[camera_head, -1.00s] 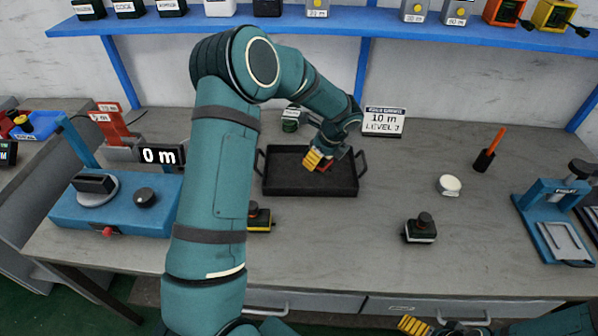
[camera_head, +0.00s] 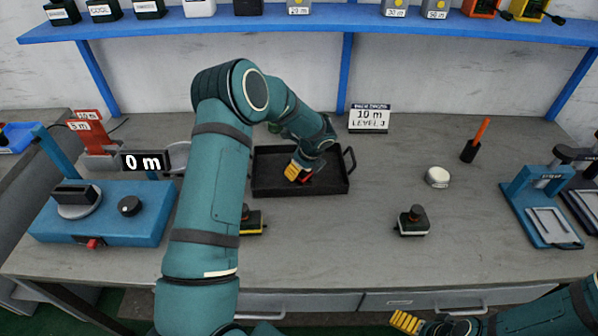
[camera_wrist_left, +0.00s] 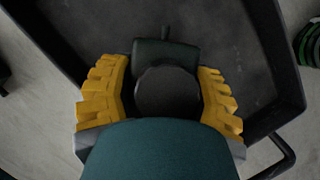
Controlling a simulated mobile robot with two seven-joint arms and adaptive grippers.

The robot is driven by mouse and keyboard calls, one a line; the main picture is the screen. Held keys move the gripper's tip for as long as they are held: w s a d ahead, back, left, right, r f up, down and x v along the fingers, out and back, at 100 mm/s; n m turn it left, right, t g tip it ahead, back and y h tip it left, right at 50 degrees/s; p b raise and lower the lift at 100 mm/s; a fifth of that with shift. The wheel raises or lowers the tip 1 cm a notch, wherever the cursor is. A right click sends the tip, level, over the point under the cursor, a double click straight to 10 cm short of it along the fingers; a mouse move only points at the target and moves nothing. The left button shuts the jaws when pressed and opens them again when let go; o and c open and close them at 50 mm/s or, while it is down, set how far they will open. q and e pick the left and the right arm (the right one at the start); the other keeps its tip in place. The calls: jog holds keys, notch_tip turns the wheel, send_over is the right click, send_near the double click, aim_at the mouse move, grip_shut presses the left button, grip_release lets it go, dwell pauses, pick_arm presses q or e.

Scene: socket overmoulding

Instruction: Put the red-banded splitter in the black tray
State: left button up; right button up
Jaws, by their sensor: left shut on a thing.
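The black tray (camera_head: 262,187) lies on the bench beyond my left arm. My left gripper (camera_head: 301,173) is over the tray's inside, its yellow fingers shut on the red-banded splitter (camera_head: 307,179), of which a little red shows. In the left wrist view the splitter (camera_wrist_left: 165,90) is a dark body with a round top between the two yellow fingers, with the tray (camera_wrist_left: 285,60) around it. I cannot tell whether it touches the tray floor. My right gripper (camera_head: 405,322) is at the bottom edge, away from the tray; its opening is unclear.
A yellow-banded splitter (camera_head: 251,222) is partly behind my left arm. A white-banded one (camera_head: 413,222) stands to the right. The front middle is clear.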

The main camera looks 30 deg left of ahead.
pick_arm(q)
jog(key=shift+f, duration=0.35)
jog(key=shift+f, duration=0.2)
jog(key=o, duration=1.2)
jog(key=shift+r, duration=0.25)
jog(key=p+v, duration=0.2)
jog(key=v, duration=1)
